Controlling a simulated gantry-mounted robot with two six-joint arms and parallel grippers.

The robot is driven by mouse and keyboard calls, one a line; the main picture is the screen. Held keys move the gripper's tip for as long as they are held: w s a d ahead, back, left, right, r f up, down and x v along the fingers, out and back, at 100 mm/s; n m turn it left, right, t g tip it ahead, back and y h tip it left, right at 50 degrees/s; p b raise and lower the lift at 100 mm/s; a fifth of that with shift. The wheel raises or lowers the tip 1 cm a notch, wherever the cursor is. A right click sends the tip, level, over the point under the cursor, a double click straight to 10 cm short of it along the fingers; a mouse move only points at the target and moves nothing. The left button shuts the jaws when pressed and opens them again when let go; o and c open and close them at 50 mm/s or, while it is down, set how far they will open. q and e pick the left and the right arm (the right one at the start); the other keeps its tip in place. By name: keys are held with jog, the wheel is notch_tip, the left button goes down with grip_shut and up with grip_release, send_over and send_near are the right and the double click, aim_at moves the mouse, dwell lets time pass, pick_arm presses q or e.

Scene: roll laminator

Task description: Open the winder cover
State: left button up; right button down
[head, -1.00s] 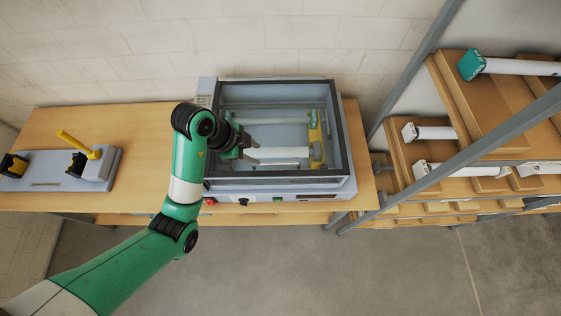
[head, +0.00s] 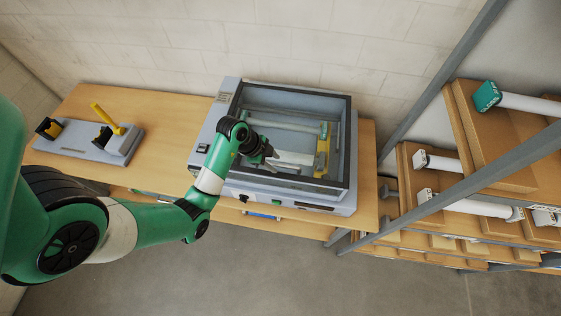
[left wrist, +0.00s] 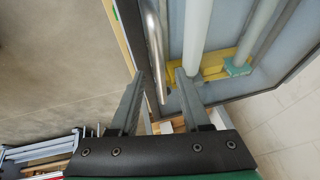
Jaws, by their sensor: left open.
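The winder cover (head: 349,140) is a clear panel in a dark frame on top of the grey laminator (head: 200,150). It looks shut, and rollers show through it in the head view. In the left wrist view, a silver bar handle (left wrist: 153,40) runs along the cover edge and appears between the two open fingertips (left wrist: 159,75). I cannot tell whether the fingers touch it. My right gripper is not in view.
A grey stand (head: 120,145) with a yellow handle sits on the wooden bench (head: 180,105) at left. A shelf rack (head: 470,190) with white rolls on boards stands close at the right. A wall is behind the bench.

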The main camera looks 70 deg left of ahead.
pick_arm(q)
grip_shut()
dwell(1.4)
